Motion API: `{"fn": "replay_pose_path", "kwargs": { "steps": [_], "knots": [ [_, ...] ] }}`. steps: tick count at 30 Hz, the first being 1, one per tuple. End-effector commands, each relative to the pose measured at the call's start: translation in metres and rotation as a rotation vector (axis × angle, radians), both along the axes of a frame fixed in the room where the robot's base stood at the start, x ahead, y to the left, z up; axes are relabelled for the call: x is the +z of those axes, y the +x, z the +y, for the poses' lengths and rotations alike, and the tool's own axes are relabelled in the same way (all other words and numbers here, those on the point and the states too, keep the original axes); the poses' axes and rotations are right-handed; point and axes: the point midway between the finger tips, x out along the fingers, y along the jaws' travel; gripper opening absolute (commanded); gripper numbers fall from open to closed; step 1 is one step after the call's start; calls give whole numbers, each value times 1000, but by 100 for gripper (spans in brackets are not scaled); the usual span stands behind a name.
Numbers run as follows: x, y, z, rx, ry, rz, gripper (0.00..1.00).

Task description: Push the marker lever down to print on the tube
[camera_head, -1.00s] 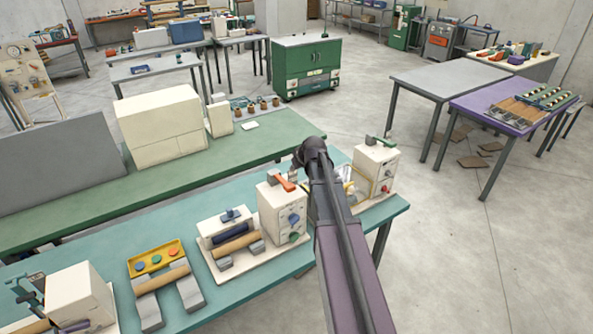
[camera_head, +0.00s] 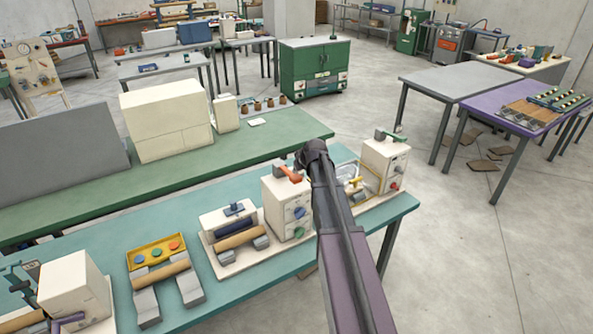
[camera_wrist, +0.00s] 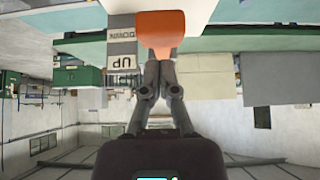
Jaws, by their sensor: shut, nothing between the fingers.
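An orange lever (camera_head: 288,174) sits on top of a white box-shaped machine (camera_head: 290,208) with blue and green knobs, on the teal table. In the wrist view the orange lever (camera_wrist: 160,30) is large at the top, beside a grey plate with upside-down DOWN and UP lettering (camera_wrist: 122,48). My gripper (camera_wrist: 160,68) is shut and empty, its fingertips close to the lever's end; whether they touch I cannot tell. My arm hides the gripper in the head view. Brown tubes lie on grey supports, one beside the machine (camera_head: 240,237) and one farther left (camera_head: 160,275).
A second white machine with a green lever (camera_head: 385,160) stands right of my arm. A yellow tray with coloured buttons (camera_head: 157,252) and another white box machine (camera_head: 72,290) are at left on the teal table (camera_head: 120,238). A green table (camera_head: 60,212) stands behind.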

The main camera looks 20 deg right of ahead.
Motion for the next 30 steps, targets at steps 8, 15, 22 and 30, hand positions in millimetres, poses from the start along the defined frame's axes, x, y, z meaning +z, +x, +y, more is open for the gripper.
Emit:
{"fn": "replay_pose_path", "kwargs": {
  "steps": [8,15,22,30],
  "knots": [
    [-10,-1,0,0,0,0,0],
    [-10,-1,0,0,0,0,0],
    [-11,-2,0,0,1,-4,0],
    [-24,-6,1,2,10,-64,0]
  ]
}}
